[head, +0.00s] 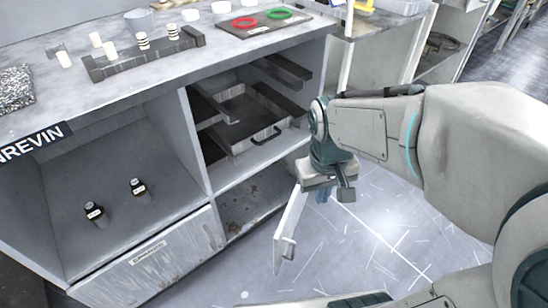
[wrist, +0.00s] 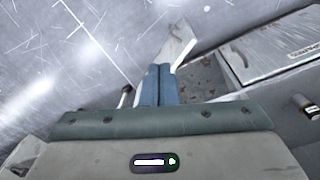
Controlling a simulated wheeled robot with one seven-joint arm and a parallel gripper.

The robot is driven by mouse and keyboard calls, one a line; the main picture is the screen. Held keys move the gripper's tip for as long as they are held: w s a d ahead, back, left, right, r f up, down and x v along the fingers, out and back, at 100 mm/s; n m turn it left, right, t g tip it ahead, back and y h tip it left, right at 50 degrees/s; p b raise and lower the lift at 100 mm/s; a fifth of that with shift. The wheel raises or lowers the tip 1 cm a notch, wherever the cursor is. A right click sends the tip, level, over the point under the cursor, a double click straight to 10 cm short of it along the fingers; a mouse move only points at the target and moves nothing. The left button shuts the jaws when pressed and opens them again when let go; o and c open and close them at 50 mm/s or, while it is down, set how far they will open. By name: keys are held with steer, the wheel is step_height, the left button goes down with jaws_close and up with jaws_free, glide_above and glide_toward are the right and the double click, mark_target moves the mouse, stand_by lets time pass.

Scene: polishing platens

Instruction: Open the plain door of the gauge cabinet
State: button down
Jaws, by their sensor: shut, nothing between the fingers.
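The plain door (head: 290,222) of the gauge cabinet stands swung out from the lower right compartment (head: 240,208), showing a small handle (head: 288,249) near its lower outer end. The compartment behind it is open to view, with brown stains inside. The door also shows in the wrist view (wrist: 177,45), just past my fingertips. My gripper (head: 345,192) is shut and empty, at the door's upper edge on the right. In the wrist view its blue fingers (wrist: 158,75) lie together beside the door; I cannot tell whether they touch it.
A closed door with a label (head: 150,258) covers the lower left compartment. Two dark bottles (head: 138,188) stand on the shelf above it. Drawer-like racks with a handle (head: 266,136) sit above the open compartment. The scratched floor (head: 390,215) to the right is clear.

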steer(key=w+a+f+n+g+h+b, duration=0.1)
steer(key=w+a+f+n+h, duration=0.1)
steer(key=w+a+f+n, duration=0.65)
steer(key=w+a+f+n+g+h+b, duration=0.1)
steer(key=w+a+f+n+h+b, duration=0.15)
steer(key=w+a+f, duration=0.65)
steer(key=s+d+f+b, duration=0.4)
steer(key=s+d+f, duration=0.2)
steer(key=f, duration=0.5)
steer(key=shift+d+f+y+b, duration=0.25)
steer(key=shift+d+y, duration=0.2)
steer(key=shift+d, duration=0.55)
steer(key=shift+s+d, duration=0.1)
